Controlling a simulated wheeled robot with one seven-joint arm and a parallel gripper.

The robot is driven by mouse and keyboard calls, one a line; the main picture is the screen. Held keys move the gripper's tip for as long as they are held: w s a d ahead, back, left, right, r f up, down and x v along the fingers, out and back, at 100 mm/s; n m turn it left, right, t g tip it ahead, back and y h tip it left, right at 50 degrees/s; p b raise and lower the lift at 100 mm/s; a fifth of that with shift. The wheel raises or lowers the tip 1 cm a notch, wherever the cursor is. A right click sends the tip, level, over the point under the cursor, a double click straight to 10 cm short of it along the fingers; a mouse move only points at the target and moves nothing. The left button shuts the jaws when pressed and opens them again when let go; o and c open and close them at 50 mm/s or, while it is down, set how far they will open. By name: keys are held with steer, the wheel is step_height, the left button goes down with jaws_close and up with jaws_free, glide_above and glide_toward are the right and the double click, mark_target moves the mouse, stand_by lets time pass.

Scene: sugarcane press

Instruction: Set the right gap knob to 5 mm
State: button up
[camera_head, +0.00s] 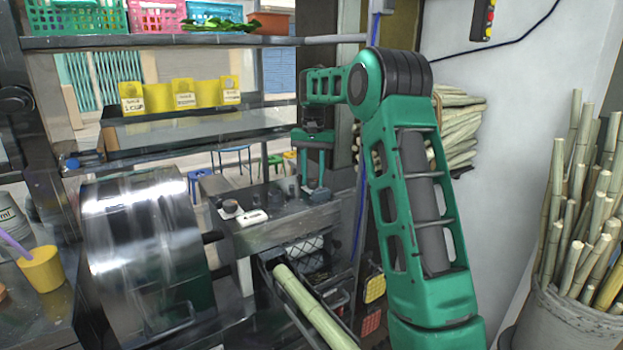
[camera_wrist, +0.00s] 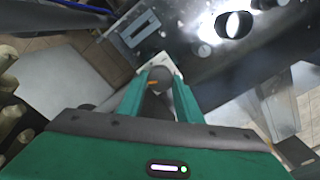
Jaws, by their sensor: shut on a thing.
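The right gap knob (camera_wrist: 160,74) is a grey round knob with a small orange mark, on a pale plate in the wrist view. My gripper (camera_wrist: 160,88) points down at it, with a green finger on each side, shut on the knob. In the head view my gripper (camera_head: 316,190) is at the right end of the dark press top (camera_head: 285,215). There the fingers hide the knob. I cannot read any gap value in either view.
Another knob (camera_head: 230,206) and a white plate (camera_head: 253,217) are on the left of the press top. The shiny steel drum (camera_head: 145,250) stands left. A cane (camera_head: 310,305) lies in the chute below. A cane bin (camera_head: 570,315) stands right.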

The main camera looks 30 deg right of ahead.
mark_target(312, 180)
steer(key=shift+w+a, duration=0.1)
steer(key=shift+a, duration=0.05)
steer(key=o, duration=1)
steer(key=shift+o, duration=0.2)
steer(key=shift+r, duration=0.15)
step_height(312, 180, up, 10)
steer(key=shift+r, duration=0.25)
